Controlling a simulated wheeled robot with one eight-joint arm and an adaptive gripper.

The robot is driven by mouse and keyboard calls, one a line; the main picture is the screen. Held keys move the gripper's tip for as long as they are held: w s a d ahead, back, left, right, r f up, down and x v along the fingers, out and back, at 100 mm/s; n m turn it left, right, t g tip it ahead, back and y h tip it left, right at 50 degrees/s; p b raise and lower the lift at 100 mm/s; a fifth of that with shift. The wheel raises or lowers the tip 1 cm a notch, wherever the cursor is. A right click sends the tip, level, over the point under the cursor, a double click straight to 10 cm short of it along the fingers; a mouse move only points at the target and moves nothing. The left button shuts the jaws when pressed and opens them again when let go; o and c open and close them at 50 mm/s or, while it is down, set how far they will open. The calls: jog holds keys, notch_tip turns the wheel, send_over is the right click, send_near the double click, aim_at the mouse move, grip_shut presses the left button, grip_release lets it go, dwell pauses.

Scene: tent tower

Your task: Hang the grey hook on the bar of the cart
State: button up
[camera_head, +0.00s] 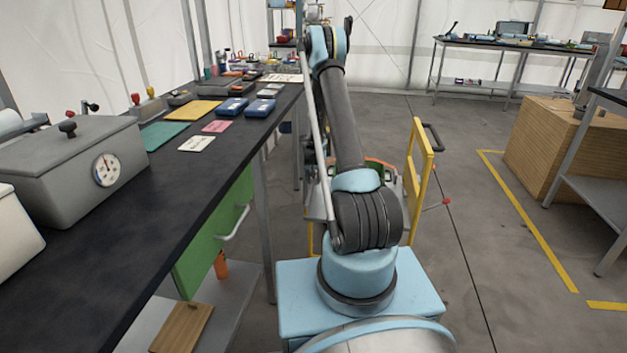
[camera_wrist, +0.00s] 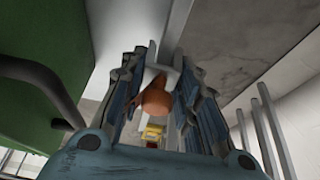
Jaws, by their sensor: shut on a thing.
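My gripper (camera_wrist: 160,75) is seen in the wrist view, its two dark blue fingers closed around a small light grey piece (camera_wrist: 162,70), which I take to be the grey hook. An orange-brown rounded thing (camera_wrist: 155,98) also shows between the fingers; I cannot tell whether it is part of the held thing or lies behind it. In the head view, the gripper and hook are hidden behind my arm. The cart (camera_head: 411,190) stands beyond my arm, partly covered by it. Its yellow frame is upright, and a dark bar (camera_head: 433,138) sticks out near its top.
A long dark bench (camera_head: 120,225) runs along the left, with a grey box (camera_head: 75,160) and a green drawer (camera_head: 215,232) with a handle. The drawer is close by in the wrist view (camera_wrist: 50,65). Floor between is clear.

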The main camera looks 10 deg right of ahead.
jog(key=shift+f, duration=0.4)
dwell(0.3)
jog(key=o, duration=1.2)
jog(key=v, duration=1.2)
